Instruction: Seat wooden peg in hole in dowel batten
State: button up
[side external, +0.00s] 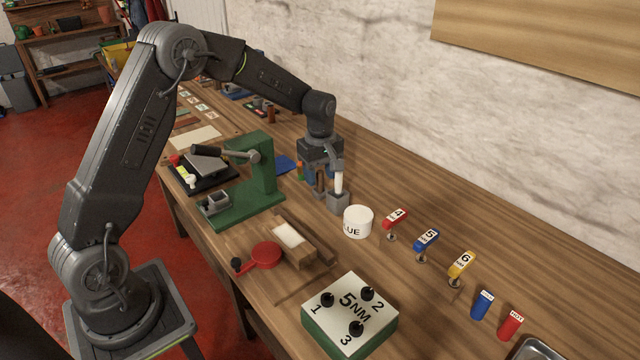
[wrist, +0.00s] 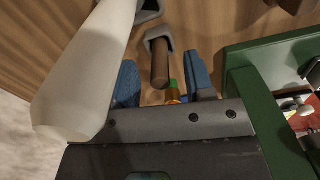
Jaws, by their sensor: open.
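A dark brown wooden peg (wrist: 160,68) stands in a small grey holder (wrist: 157,36) in the wrist view. In the side view the peg (side external: 320,182) shows partly under my gripper (side external: 316,178). My gripper is open, with its blue-padded fingers (wrist: 163,82) on either side of the peg in the wrist view; I cannot tell whether they touch it. A brown wooden strip (side external: 311,240), perhaps the dowel batten, lies on the bench nearer the camera; its hole cannot be made out.
A white rounded tool (side external: 338,182) stands in a grey holder right beside my gripper. A green press (side external: 262,165) stands left of it, and a white glue pot (side external: 357,221) to the right. A wooden block with a white top (side external: 289,235) and a red round tool (side external: 266,254) sit near the strip.

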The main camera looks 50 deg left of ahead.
jog(key=shift+f, duration=1.2)
grip_shut()
notch_tip(320, 180, up, 9)
jog(key=shift+f, duration=0.15)
notch_tip(320, 180, up, 3)
jog(key=s+d, duration=0.2)
jog(key=s, duration=0.1)
send_over(288, 227)
jog(key=d, duration=0.2)
jog(key=f, duration=0.2)
jog(key=s+f, duration=0.1)
jog(key=f, duration=0.1)
jog(key=shift+s+f, duration=0.2)
jog(key=shift+f, duration=2.45)
